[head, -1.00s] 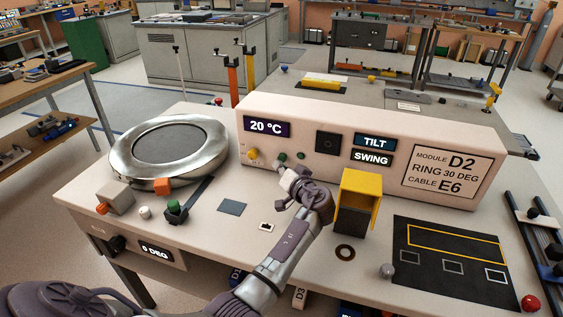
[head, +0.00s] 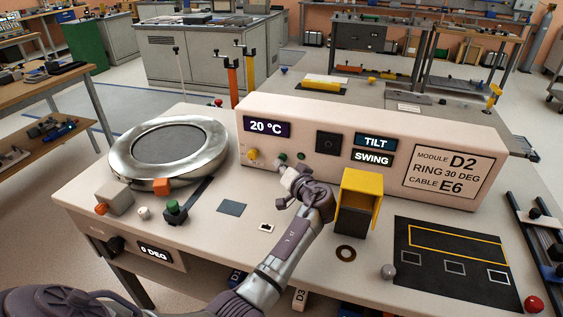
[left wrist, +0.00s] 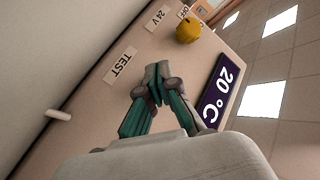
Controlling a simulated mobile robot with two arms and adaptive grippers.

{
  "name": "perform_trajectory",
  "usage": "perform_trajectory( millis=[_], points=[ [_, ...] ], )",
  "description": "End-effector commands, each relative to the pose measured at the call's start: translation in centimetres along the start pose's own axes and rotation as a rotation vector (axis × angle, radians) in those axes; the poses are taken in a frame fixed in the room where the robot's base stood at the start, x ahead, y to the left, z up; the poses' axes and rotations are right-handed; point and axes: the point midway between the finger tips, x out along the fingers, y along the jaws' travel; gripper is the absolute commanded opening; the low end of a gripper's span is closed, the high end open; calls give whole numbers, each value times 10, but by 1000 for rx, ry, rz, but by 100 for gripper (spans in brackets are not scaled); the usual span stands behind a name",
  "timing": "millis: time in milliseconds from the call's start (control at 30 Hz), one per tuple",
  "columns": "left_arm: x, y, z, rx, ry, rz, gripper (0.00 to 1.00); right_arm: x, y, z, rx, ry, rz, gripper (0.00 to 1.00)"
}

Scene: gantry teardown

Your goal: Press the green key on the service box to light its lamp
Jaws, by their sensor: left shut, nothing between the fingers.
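The service box (head: 303,137) is a long pale box at the back of the bench. On its front, a small green key (head: 283,157) shows just above my left gripper's tips. A darker greenish round piece (head: 301,156), perhaps the lamp, is to its right and looks unlit. My left gripper (head: 282,168) is shut and empty, its tips close to the box front just below the key; I cannot tell whether they touch. In the left wrist view the shut tips (left wrist: 157,74) point at the panel near the TEST label (left wrist: 121,65); the key is hidden there. My right gripper is out of view.
A yellow knob (head: 252,154) sits left of the key, under the 20 °C display (head: 267,127). A yellow open-fronted cover (head: 361,184) stands right of my arm. A metal ring (head: 120,163) is at left, a black mat (head: 440,285) at right.

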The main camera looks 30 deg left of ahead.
Motion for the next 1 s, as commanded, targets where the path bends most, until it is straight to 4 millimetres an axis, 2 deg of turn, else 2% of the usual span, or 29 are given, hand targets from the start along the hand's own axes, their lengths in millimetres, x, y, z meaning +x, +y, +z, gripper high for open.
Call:
perform_trajectory(
  millis=[333, 700, 1000],
  points=[
    [1, 0, -1, 0, 1, 0, 0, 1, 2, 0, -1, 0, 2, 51],
    [-12, -9, 7, 0, 0, 1, 0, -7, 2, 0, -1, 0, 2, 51],
    [-12, -9, 8, 0, 0, 0, 0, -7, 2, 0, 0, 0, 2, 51]
  ],
)
